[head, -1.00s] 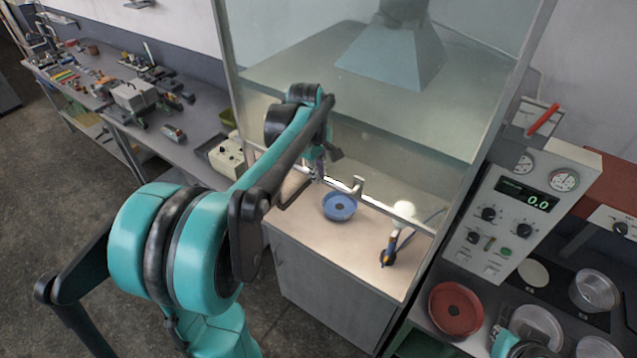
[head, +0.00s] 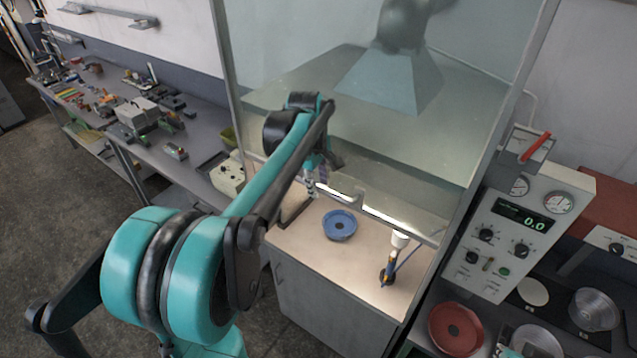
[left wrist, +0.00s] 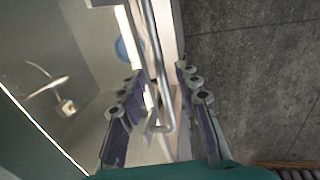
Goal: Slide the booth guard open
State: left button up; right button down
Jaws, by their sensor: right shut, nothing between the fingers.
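The booth guard (head: 300,115) is a large clear pane with a pale bar along its lower edge, above the booth's bench. A gap shows under it. My left gripper (head: 316,180) is at the guard's lower left edge. In the left wrist view, its fingers (left wrist: 160,110) stand apart on either side of the guard's bent metal handle rod (left wrist: 153,50). I cannot tell whether they touch it. A small part of my right gripper (head: 499,346) shows at the bottom edge, shut and empty, mostly cut off.
A blue dish (head: 340,225) and an upright tool with a white top (head: 398,240) stand on the booth bench (head: 310,240). A gauge panel (head: 520,225) and a red dish (head: 456,328) are at the right. A cluttered workbench (head: 200,160) runs along the left.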

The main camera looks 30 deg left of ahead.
pick_arm(q)
notch_tip(320, 180, up, 12)
jog(key=s, duration=0.2)
jog(key=shift+s, duration=0.15)
jog(key=shift+a+f, duration=0.1)
dwell(0.4)
jog(key=s+d+f+m+t+b, duration=0.1)
jog(key=s+d+f+m+b, duration=0.4)
jog(key=f+b, duration=0.6)
jog(key=s+d+f+m+t+b, duration=0.2)
jog(key=s+d+f+m+b, duration=0.3)
jog(key=f+b, duration=0.7)
jog(key=s+d+f+m+t+b, duration=0.2)
jog(key=s+d+f+m+b, duration=0.3)
jog(key=f, duration=2.4)
jog(key=s+m+b, duration=0.1)
jog(key=m+b, duration=0.1)
jog(key=b, duration=0.5)
jog(key=shift+d, duration=0.2)
